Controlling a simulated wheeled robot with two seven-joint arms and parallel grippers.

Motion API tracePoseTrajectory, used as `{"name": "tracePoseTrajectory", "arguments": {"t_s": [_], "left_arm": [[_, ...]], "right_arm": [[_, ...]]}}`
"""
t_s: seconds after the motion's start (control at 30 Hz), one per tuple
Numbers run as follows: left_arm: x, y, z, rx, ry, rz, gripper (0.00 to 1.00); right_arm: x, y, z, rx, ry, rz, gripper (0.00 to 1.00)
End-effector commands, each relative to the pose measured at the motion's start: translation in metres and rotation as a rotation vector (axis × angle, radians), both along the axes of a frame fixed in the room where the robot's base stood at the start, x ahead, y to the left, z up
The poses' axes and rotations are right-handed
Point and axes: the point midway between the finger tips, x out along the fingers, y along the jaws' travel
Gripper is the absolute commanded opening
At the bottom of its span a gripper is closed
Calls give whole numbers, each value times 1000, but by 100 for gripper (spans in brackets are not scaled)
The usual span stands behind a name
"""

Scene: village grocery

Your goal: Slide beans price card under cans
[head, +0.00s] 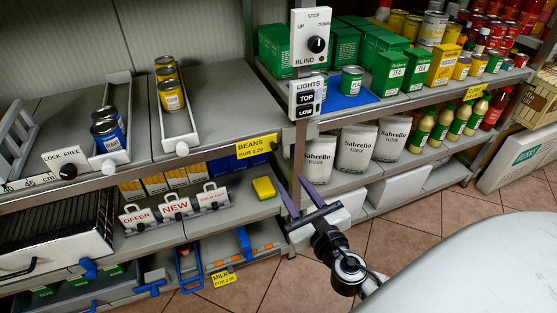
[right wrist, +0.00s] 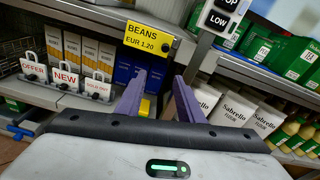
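The yellow beans price card (head: 256,147) sits on the front edge of the upper shelf, near the post. It also shows in the right wrist view (right wrist: 149,34). Yellow cans (head: 171,96) stand in a white lane on that shelf, left of the card. Two blue cans (head: 107,130) stand in another lane further left. My left gripper is not in view.
A post carries the blind switch (head: 317,38) and the lights switch (head: 306,97), right of the card. A yellow sponge (head: 264,188) and offer signs (head: 175,207) are on the shelf below. Flour bags (head: 358,141) stand right of the post. The upper shelf right of the yellow cans is bare.

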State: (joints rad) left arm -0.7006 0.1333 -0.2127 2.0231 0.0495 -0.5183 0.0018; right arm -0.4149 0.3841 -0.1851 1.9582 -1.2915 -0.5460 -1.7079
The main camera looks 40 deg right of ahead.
Motion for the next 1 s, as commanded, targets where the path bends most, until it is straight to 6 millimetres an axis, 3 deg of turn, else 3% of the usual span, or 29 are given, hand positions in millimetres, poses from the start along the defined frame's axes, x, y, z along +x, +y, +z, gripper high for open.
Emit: {"name": "tracePoseTrajectory", "arguments": {"t_s": [0.1,0.2,0.37,0.7,1.0], "left_arm": [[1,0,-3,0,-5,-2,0],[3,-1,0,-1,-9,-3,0],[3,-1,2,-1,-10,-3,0],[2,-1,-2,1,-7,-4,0],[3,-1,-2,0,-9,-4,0]], "right_arm": [[8,-3,16,-225,-20,18,34],[14,-5,22,-301,-26,21,34],[34,-10,25,-311,-28,20,34],[92,-24,23,-306,-25,20,34],[110,-28,22,-303,-24,21,34]]}}
